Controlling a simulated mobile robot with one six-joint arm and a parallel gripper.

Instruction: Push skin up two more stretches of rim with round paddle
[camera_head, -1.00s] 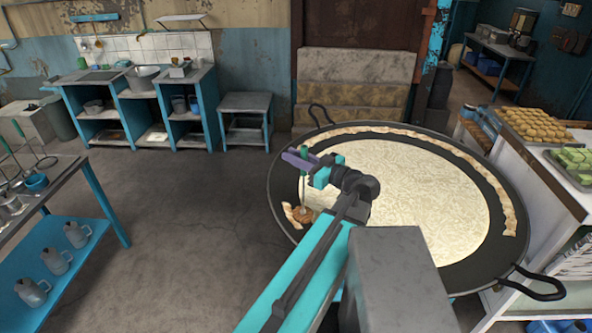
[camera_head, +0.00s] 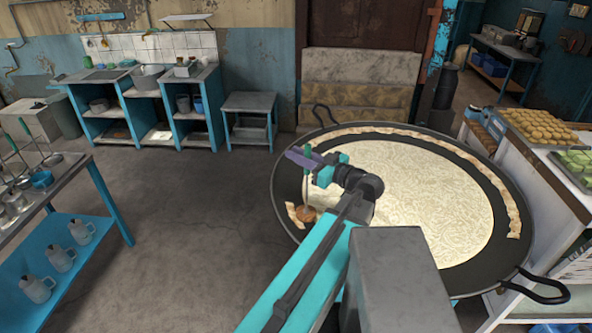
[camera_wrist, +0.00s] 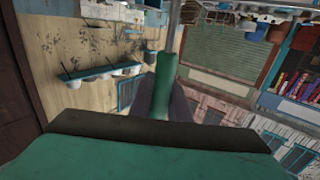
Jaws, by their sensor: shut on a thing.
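A wide black pan (camera_head: 468,273) holds a pool of pale milk (camera_head: 410,185). A long strip of cream skin (camera_head: 480,174) lies along the pan's far and right rim. A short piece of skin (camera_head: 292,212) lies on the left rim. My gripper (camera_head: 312,160) is above the pan's left side, shut on the green handle of the paddle (camera_head: 306,177). The handle also shows between the jaws in the wrist view (camera_wrist: 165,85). The paddle's brown round head is low at the left rim, beside the short skin piece; whether it touches the skin cannot be told.
Loop handles stick out at the pan's back left and front right (camera_head: 540,290). A white counter (camera_head: 535,170) with trays of sweets stands close on the right. A blue-legged table (camera_head: 95,190) with jugs stands left. The floor between is clear.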

